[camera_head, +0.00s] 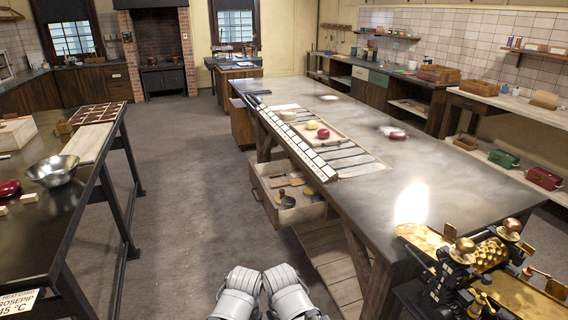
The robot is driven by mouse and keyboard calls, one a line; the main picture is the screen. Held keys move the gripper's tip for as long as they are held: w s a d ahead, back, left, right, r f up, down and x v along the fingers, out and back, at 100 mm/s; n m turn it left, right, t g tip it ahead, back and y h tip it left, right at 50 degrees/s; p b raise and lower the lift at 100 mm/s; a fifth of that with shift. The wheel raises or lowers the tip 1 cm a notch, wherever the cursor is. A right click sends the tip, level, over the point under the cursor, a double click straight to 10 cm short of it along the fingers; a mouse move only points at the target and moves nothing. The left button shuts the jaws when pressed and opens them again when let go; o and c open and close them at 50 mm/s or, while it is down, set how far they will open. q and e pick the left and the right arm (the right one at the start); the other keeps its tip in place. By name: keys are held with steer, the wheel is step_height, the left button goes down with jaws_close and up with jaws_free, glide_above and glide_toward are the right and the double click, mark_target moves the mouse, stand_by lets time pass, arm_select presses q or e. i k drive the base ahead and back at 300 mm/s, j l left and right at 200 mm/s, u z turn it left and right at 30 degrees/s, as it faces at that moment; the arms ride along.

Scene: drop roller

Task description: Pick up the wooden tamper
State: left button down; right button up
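I cannot pick out the wooden tamper for certain. An open drawer (301,214) under the long metal-topped table holds several small items. Among them are a small dark round piece (288,202) with something upright beside it and flat wooden pieces (279,183); they are too small to identify. Two pale grey segments of my arms show side by side at the bottom centre, well in front of the drawer. No gripper fingers of mine can be made out.
The long table (381,211) bears a white-tiled strip (299,146) and a wooden board with red and yellow round pieces. A brass roller machine (470,265) stands at its near right. A dark table (62,217) with a metal bowl (53,171) stands left. The floor between is clear.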

mark_target(278, 199)
steer(key=i+j+z, duration=0.15)
steer(key=i+j, duration=0.2)
steer(key=i+j+z, duration=0.15)
steer(key=i+j, duration=0.2)
steer(key=i+j+z, duration=0.15)
steer(key=i+j, duration=0.25)
steer(key=i+j+z, duration=0.15)
steer(key=i+j, duration=0.2)
steer(key=j, duration=0.15)
steer(key=i+j+z, duration=0.15)
steer(key=i+j, duration=0.15)
steer(key=j, duration=0.15)
steer(key=i+j, duration=0.4)
